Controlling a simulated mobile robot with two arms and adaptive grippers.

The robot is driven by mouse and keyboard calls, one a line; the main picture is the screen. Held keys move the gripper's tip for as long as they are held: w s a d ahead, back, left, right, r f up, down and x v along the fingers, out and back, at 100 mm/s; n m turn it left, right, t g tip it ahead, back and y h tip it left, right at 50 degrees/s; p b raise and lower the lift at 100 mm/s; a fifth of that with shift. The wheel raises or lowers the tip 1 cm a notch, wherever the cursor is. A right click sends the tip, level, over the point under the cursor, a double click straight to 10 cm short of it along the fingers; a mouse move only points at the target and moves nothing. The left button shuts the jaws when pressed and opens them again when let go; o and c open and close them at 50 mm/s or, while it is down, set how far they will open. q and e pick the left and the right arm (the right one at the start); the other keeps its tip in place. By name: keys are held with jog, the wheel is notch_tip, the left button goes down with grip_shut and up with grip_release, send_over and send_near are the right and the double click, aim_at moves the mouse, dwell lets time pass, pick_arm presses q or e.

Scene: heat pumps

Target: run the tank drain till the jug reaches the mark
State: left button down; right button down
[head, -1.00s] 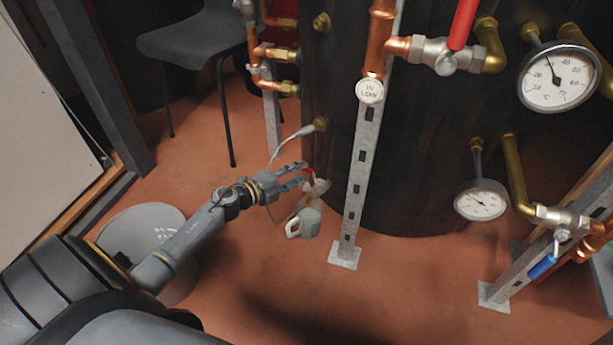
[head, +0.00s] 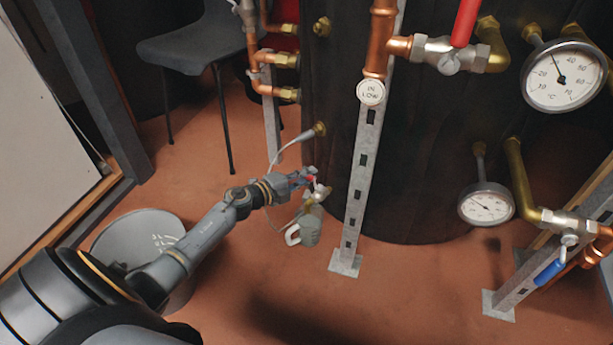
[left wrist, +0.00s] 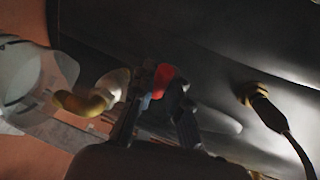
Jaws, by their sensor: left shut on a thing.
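The tank (head: 425,140) is a large dark cylinder. Low on its left side is the drain valve (head: 320,191), with a small red handle. My left gripper (head: 308,179) is at this valve. In the left wrist view my left gripper (left wrist: 158,108) is shut on the red handle (left wrist: 165,74). A brass spout (left wrist: 85,103) curves from the valve toward the jug. The pale grey jug (head: 306,231) is upright below the valve; it also shows in the left wrist view (left wrist: 18,75). I cannot make out its mark or its water level. My right gripper is out of view.
A galvanised post (head: 357,190) stands just right of the jug. A pale cable (head: 287,146) runs from a brass fitting on the tank. A round grey bin (head: 125,232) and a dark chair (head: 190,45) stand at the left. The front floor is clear.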

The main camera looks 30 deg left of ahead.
pick_arm(q)
jog(key=m+h+b, duration=0.1)
jog(key=w+m+g+h+b, duration=0.1)
jog(key=shift+f+h+b, duration=0.3)
jog(key=shift+b, duration=0.05)
jog(key=shift+r+m+g+h+b, duration=0.3)
jog(key=shift+m+g+h+b, duration=0.1)
jog(key=shift+m+h, duration=0.15)
jog(key=shift+d, duration=0.1)
jog(key=c, duration=1.3)
grip_release()
jog(key=shift+w, duration=0.1)
jog(key=shift+s+a, duration=0.25)
jog(key=shift+s, duration=0.05)
jog(key=v, duration=1.1)
jog(key=shift+s+a, duration=0.1)
